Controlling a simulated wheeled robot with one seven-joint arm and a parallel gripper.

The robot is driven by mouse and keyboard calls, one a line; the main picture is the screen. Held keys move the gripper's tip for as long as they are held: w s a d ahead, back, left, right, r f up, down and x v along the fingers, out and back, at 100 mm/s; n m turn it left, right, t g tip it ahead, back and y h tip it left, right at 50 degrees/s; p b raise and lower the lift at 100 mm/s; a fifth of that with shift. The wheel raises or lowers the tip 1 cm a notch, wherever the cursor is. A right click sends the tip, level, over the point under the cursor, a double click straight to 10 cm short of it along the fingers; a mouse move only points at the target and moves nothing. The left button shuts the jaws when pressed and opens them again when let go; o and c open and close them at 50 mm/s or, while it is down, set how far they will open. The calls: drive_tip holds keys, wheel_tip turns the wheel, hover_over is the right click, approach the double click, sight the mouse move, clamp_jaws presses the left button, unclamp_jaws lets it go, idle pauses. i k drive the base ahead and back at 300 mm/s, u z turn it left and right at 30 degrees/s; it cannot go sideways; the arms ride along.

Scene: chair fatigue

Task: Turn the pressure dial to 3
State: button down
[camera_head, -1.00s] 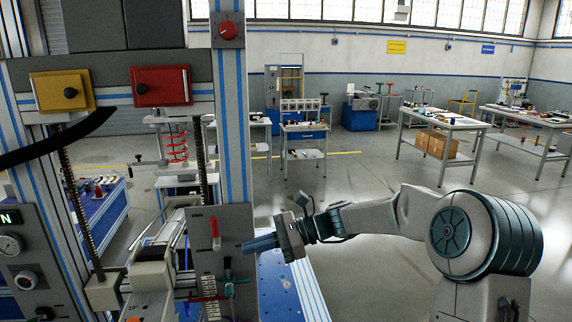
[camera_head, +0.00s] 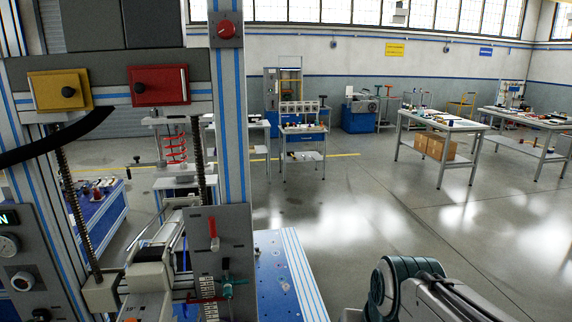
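The test machine's left panel (camera_head: 45,262) shows at the left edge, with a lit display reading "N" at its end, a round gauge (camera_head: 8,245) and a knob (camera_head: 23,281) below it. A red round knob (camera_head: 227,29) sits high on the blue-striped upright. I cannot tell for sure which one is the pressure dial, and no numbers on the knobs are readable. My gripper is not in view; only links of my arm show at the bottom right.
A grey panel with a red-handled lever (camera_head: 213,235) and a small green valve (camera_head: 227,280) stand at the machine's front. A blue table (camera_head: 280,285) is beside it. Red (camera_head: 160,86) and yellow (camera_head: 60,91) boxes hang on the crossbeam. Workbenches (camera_head: 440,120) stand far behind; the floor between is clear.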

sight(23, 281)
drive_tip(key=u, duration=0.9)
drive_tip(key=k, duration=0.3)
drive_tip(key=u, duration=0.95)
drive_tip(key=i, duration=0.45)
